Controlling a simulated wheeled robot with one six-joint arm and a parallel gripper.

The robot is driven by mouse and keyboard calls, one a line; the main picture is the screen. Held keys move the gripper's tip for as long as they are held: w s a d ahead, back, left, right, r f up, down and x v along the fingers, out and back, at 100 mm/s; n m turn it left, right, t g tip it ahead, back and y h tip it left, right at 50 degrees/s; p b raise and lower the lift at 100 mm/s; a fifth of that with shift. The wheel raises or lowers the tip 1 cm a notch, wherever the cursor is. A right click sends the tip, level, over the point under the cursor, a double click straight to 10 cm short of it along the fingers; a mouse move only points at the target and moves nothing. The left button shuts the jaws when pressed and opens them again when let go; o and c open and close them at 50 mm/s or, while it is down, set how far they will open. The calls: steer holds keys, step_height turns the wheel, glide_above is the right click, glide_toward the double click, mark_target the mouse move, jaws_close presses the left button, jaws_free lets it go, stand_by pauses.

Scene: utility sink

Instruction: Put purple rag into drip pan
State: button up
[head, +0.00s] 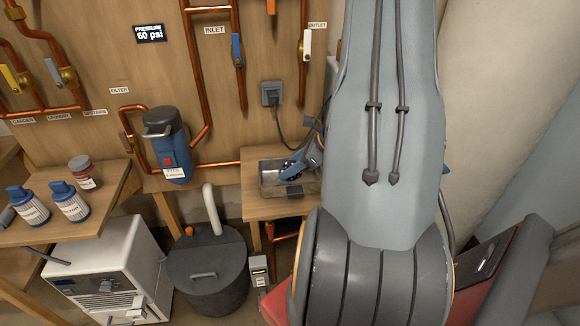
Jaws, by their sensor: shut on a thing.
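A grey metal pan (268,164), which looks like the drip pan, sits on the small wooden table at the middle of the head view. My gripper (287,174) is at the pan, pointing down and left over its opening and right side. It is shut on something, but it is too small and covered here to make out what. I cannot pick out any purple cloth in this view. My arm hides the area to the right of the pan.
A blue filter canister (170,148) on copper pipes is left of the pan. A dark lidded tank (208,272) stands below left. Blue bottles (70,202) stand on the left bench.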

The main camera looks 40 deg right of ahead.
steer(key=o, duration=1.1)
step_height(320, 180, up, 7)
steer(key=p, duration=0.5)
steer(key=shift+r, duration=0.1)
